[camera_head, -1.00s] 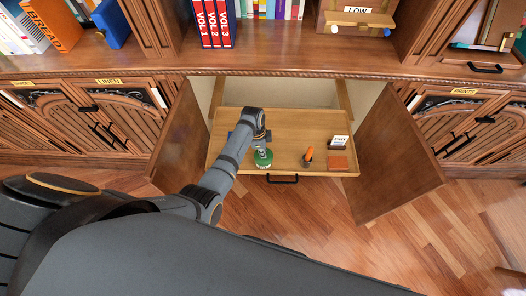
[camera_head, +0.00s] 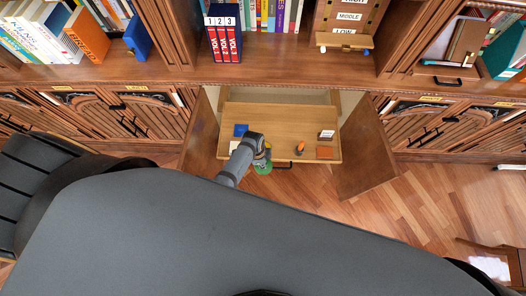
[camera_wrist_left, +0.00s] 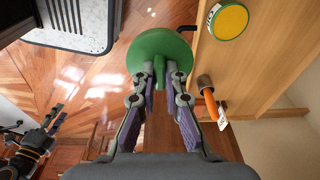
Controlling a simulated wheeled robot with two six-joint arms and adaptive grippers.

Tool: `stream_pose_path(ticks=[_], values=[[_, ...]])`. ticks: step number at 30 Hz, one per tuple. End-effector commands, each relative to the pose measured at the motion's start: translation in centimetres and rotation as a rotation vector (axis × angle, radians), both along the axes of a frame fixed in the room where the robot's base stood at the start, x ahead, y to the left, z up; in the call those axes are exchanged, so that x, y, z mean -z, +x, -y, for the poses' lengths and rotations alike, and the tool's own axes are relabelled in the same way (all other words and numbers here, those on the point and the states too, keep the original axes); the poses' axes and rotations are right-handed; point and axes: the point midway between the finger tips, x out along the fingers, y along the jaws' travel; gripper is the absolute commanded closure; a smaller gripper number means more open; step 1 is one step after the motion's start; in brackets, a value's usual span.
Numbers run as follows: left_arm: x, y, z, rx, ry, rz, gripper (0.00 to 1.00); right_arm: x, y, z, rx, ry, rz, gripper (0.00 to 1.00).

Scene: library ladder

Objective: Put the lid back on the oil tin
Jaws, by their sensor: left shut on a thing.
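My left gripper (camera_wrist_left: 160,75) is shut on the knob of the round green lid (camera_wrist_left: 150,48). The lid also shows in the head view (camera_head: 263,169), at the front edge of the pull-out tray (camera_head: 290,119). The oil tin (camera_wrist_left: 228,20), with a yellow round top and a green rim, stands on the tray beside the lid, apart from it. In the head view only a bit of yellow shows by my left gripper (camera_head: 262,160), which hides most of the tin. My right gripper (camera_wrist_left: 45,122) shows small at the lower left of the wrist view, its fingers apart and empty.
A small sign (camera_head: 326,135), a brown-orange block (camera_head: 325,153) and a blue item (camera_head: 240,130) are there too. Open cabinet doors (camera_head: 366,155) flank the tray. Floor in front is clear.

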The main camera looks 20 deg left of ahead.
Motion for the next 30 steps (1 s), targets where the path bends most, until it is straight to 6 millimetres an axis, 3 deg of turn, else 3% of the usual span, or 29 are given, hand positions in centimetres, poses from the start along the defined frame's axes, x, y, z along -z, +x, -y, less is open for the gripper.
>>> stream_pose_path(ticks=[4,7,15,21,25,30], values=[[0.0,-0.3,0.1,-0.001,0.0,-0.001,1.0,-0.1,0.0,0.0,0.0,0.0,0.0,0.6],[1.0,0.6,-0.2,-0.023,0.002,0.002,1.0,1.3,0.0,0.0,0.0,0.0,0.0,0.6],[5.6,7.4,-2.1,-0.264,0.005,0.003,1.0,10.6,0.0,0.0,0.0,0.0,0.0,0.6],[6.6,11.6,-3.4,-0.438,0.002,0.003,1.0,15.3,0.0,0.0,0.0,0.0,0.0,0.6],[6.4,12.8,-3.8,-0.498,0.0,0.002,1.0,16.5,0.0,0.0,0.0,0.0,0.0,0.6],[6.0,13.1,-3.9,-0.519,0.0,-0.001,1.0,16.4,0.0,0.0,0.0,0.0,0.0,0.6]])
